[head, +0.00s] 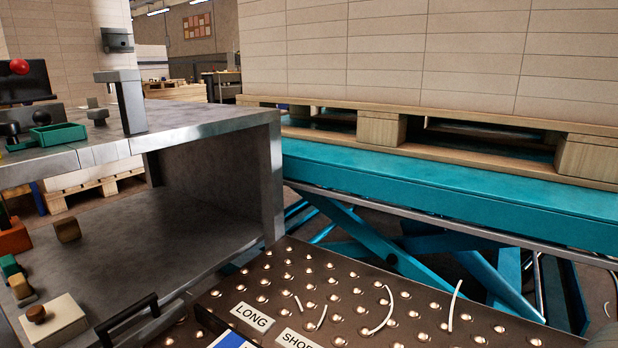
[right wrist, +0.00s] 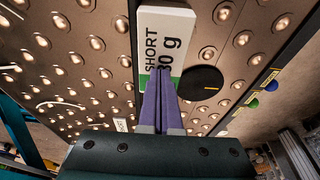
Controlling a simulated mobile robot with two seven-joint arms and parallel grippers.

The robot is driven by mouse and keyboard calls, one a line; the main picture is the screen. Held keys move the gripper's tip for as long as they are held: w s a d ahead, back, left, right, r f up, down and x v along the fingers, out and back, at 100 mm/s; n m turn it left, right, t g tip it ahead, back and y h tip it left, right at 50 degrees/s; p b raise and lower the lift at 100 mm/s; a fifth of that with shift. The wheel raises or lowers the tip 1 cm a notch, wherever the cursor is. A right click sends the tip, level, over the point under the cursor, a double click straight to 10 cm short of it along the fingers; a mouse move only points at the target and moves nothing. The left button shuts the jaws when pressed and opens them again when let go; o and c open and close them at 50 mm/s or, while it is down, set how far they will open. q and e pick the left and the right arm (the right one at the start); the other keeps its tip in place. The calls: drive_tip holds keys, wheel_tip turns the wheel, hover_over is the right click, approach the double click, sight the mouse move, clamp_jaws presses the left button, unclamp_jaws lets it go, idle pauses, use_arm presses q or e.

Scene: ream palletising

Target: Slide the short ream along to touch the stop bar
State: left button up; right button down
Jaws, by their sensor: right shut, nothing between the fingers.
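The short ream (right wrist: 166,30), white with a green band and printed SHORT, lies on the ball-studded table at the top middle of the right wrist view. My right gripper (right wrist: 161,72) has its purple fingers shut together, with nothing between them. Its fingertips overlap the near end of the ream in the picture; I cannot tell whether they touch it. The head view shows neither gripper clearly. I cannot make out the stop bar for certain in either view.
The ball table (head: 345,305) carries a LONG label (head: 252,317), a SHORT label (head: 297,338) and loose white strips. A black disc (right wrist: 200,82) lies beside the ream. A grey bench (head: 200,125) stands left; a teal lift (head: 450,190) bears a loaded pallet behind.

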drive_tip(key=shift+s+d+f+p, duration=0.2)
drive_tip(key=shift+s+d, duration=0.15)
drive_tip(key=shift+d, duration=0.4)
drive_tip(key=shift+s+d+f+p, duration=0.15)
drive_tip(key=shift+s+d, duration=0.2)
drive_tip(key=shift+d, duration=0.35)
drive_tip(key=shift+s+d, duration=0.3)
drive_tip(key=shift+d, duration=0.2)
drive_tip(key=shift+s+d, duration=0.25)
drive_tip(key=shift+d, duration=0.25)
drive_tip(key=shift+r+p, duration=0.15)
drive_tip(key=shift+p, duration=0.3)
drive_tip(key=r+p, duration=0.2)
drive_tip(key=d+r+p, duration=0.1)
drive_tip(key=shift+w, duration=0.3)
drive_tip(key=r+p, duration=0.3)
drive_tip(key=shift+a+r+p, duration=0.3)
drive_tip(key=shift+a, duration=0.05)
drive_tip(key=shift+r+p, duration=0.3)
drive_tip(key=shift+p, duration=0.05)
